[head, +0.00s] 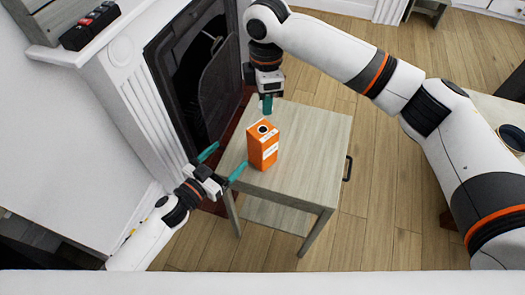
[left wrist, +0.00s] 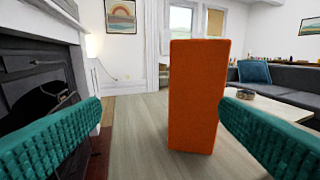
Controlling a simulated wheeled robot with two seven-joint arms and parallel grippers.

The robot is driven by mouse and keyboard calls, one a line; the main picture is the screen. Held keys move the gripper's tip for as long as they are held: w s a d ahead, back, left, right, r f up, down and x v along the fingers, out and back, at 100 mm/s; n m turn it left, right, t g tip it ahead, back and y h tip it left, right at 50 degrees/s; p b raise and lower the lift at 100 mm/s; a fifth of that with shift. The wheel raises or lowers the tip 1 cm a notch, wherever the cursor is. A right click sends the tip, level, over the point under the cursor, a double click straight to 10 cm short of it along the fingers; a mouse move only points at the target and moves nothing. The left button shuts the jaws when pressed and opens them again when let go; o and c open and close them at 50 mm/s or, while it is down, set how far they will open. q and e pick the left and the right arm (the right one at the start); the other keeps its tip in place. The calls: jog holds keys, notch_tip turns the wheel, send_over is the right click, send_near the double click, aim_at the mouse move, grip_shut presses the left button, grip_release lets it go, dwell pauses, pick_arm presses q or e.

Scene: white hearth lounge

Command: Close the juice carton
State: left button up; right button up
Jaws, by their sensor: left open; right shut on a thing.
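The orange juice carton (head: 262,152) stands upright on the small wooden table, with a dark round opening (head: 262,129) on its top. In the left wrist view the carton (left wrist: 195,95) is a plain orange block between and beyond my open fingers. My left gripper (head: 222,163) is open at the table's left edge, its teal fingers spread toward the carton and not closed on it. My right gripper (head: 266,105) points down just behind the carton's top, apart from it. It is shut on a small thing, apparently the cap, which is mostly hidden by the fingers.
The small table (head: 315,150) is otherwise bare, with free room right of the carton. A dark fireplace (head: 205,85) stands close on the left. A second table (head: 500,115) is partly seen at the far right.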

jog(key=shift+a+r+n, duration=0.1)
jog(key=shift+a+n, duration=0.15)
jog(key=shift+n, duration=0.05)
jog(key=shift+a, duration=0.1)
pick_arm(q)
jog(key=d+m+g+h, duration=0.1)
jog(key=s+d+m+g+h, duration=0.1)
jog(key=h, duration=0.1)
jog(key=shift+s+d+r, duration=0.1)
jog(key=shift+s+r, duration=0.2)
jog(key=shift+r, duration=0.05)
jog(key=x, duration=1.2)
jog(key=shift+r, duration=0.1)
jog(key=c, duration=1.5)
pick_arm(e)
send_over(263, 130)
jog(key=shift+f, duration=2.5)
